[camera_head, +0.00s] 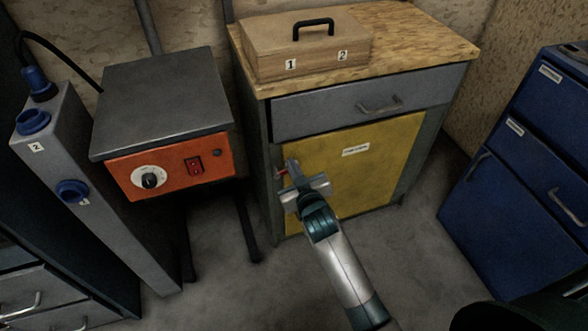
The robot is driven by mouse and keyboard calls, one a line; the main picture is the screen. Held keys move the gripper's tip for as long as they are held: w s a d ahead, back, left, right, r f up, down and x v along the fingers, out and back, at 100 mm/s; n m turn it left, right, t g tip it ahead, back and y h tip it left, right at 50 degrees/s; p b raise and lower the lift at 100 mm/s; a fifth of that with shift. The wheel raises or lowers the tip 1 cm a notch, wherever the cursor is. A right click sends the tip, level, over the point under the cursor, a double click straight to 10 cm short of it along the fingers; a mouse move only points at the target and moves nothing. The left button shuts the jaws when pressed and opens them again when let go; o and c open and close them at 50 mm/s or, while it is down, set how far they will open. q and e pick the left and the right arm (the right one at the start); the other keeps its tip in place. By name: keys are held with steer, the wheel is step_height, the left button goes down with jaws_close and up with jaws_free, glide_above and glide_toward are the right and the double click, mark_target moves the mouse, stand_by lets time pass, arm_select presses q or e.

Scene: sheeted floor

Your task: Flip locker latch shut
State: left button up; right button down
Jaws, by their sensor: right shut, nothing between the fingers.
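The locker is a grey cabinet with a wooden top and a yellow door (365,180) below a grey drawer. A small red part (282,173), which looks like the latch, shows at the door's left edge. My right gripper (293,165) is in front of the door's left side, with its fingertips just right of the red part. It is shut and empty. It covers part of the door and perhaps part of the latch. I cannot tell whether it touches the latch or how the latch is turned. My left gripper is not in view.
A wooden box (306,45) with a black handle stands on the cabinet top. An orange-fronted unit (170,172) with a dial and red switch stands left, beside a grey socket post (75,160). Blue drawers (520,180) stand right. Grey floor (420,240) is clear between.

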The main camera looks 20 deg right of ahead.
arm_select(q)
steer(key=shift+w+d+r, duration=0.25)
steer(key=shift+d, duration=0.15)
arm_select(e)
steer(key=shift+d+f, duration=0.2)
steer(key=shift+f, duration=0.8)
